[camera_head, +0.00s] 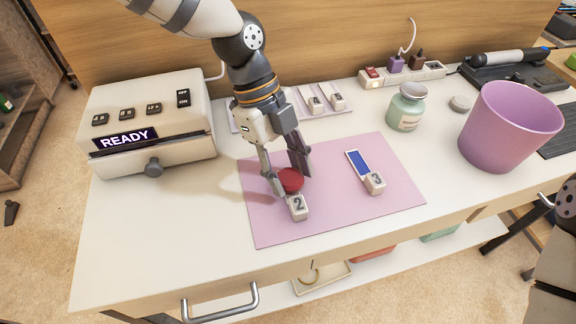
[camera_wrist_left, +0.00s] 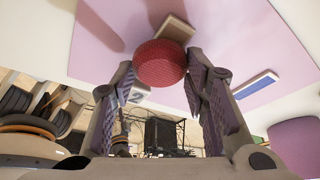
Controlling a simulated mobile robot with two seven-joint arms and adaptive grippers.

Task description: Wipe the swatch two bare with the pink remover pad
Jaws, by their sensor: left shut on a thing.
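My left gripper (camera_head: 287,182) is shut on a round, dark red pad (camera_head: 291,179), the only pad-like thing I see; it looks redder than pink. The pad is over the swatch with the block marked 2 (camera_head: 298,207), on the pink mat (camera_head: 264,225). It hides most of that swatch's strip, so I cannot tell its colour there or whether they touch. In the left wrist view the pad (camera_wrist_left: 159,63) sits between the fingertips, and a beige-grey end of swatch two (camera_wrist_left: 175,28) shows beyond it. My right gripper is out of view.
The swatch marked 3 (camera_head: 374,183), with a blue strip, lies to the right on the mat. A READY box (camera_head: 150,125) stands left. A green jar (camera_head: 407,108) and purple bin (camera_head: 507,128) stand right. Small blocks on a rack (camera_head: 327,103) are behind.

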